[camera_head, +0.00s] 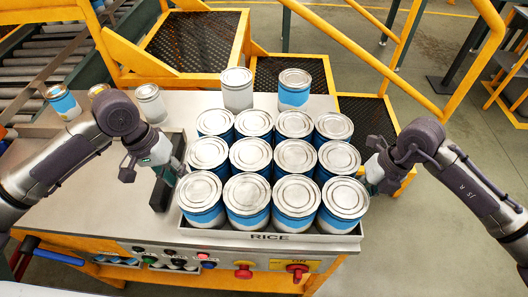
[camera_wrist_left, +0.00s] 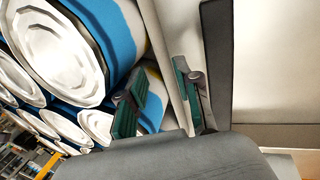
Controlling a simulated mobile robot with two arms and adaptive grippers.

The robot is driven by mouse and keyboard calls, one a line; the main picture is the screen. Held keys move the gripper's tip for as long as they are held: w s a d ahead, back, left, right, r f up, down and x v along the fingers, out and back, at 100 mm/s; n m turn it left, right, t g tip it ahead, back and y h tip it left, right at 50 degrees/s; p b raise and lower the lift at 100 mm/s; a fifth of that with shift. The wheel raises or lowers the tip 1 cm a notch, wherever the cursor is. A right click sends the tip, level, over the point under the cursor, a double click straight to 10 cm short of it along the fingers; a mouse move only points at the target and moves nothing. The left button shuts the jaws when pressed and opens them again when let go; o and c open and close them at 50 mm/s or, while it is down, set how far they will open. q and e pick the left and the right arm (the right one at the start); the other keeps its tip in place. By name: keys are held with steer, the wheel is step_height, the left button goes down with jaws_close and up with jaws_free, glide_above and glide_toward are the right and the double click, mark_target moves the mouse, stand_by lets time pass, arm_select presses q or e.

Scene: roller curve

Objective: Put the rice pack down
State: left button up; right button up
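The rice pack is a shallow grey tray labelled RICE (camera_head: 270,237), filled with rows of blue-and-white cans with silver lids (camera_head: 252,154). It appears to rest on the metal table top. My left gripper (camera_head: 172,172) is at the tray's left side. In the left wrist view its green-padded fingers (camera_wrist_left: 157,92) are spread apart, with the pale tray wall (camera_wrist_left: 163,45) running between them and cans close by. My right gripper (camera_head: 371,172) is at the tray's right side; its fingertips are partly hidden by the cans, so its opening is unclear.
Two cans (camera_head: 237,90) (camera_head: 294,90) stand behind the pack, and several loose cans (camera_head: 150,103) stand at the back left. A dark block (camera_head: 161,188) lies beside the tray's left side. Buttons (camera_head: 243,270) line the table front. Yellow railings rise behind.

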steer(key=shift+s, duration=0.1)
arm_select(q)
steer(key=v, duration=0.4)
arm_select(e)
steer(key=v, duration=1.2)
